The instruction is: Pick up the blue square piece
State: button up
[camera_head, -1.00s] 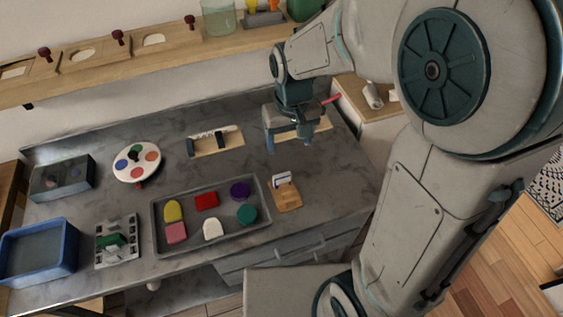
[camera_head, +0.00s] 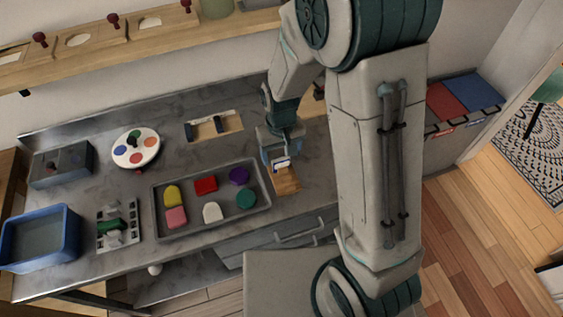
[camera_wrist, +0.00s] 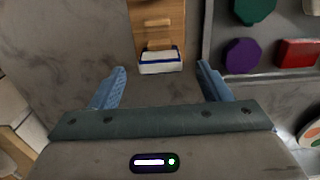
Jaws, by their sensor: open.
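No plain blue square piece shows clearly. A small white block with a blue edge (camera_head: 282,164) stands on a wooden rack (camera_head: 286,183) right of the tray. The wrist view shows this block (camera_wrist: 160,66) at the near end of the rack (camera_wrist: 152,18). My gripper (camera_head: 279,158) is above the block and partly covers it in the head view. In the wrist view my gripper (camera_wrist: 161,72) is open, with blue fingers left and right of the block and gaps on both sides. Nothing is between the fingers' pads in contact.
A grey tray (camera_head: 165,232) left of the rack holds several coloured pieces, including a purple one (camera_head: 239,176) and a green one (camera_head: 246,198). A wooden holder (camera_head: 232,124) lies behind it. A blue bin (camera_head: 38,240) stands at the far left. Counter between tray and holder is clear.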

aim_at(281, 160)
jog(key=shift+s+f, duration=0.1)
jog(key=shift+f, duration=1.8)
jog(key=c, duration=1.1)
jog(key=shift+r, duration=0.2)
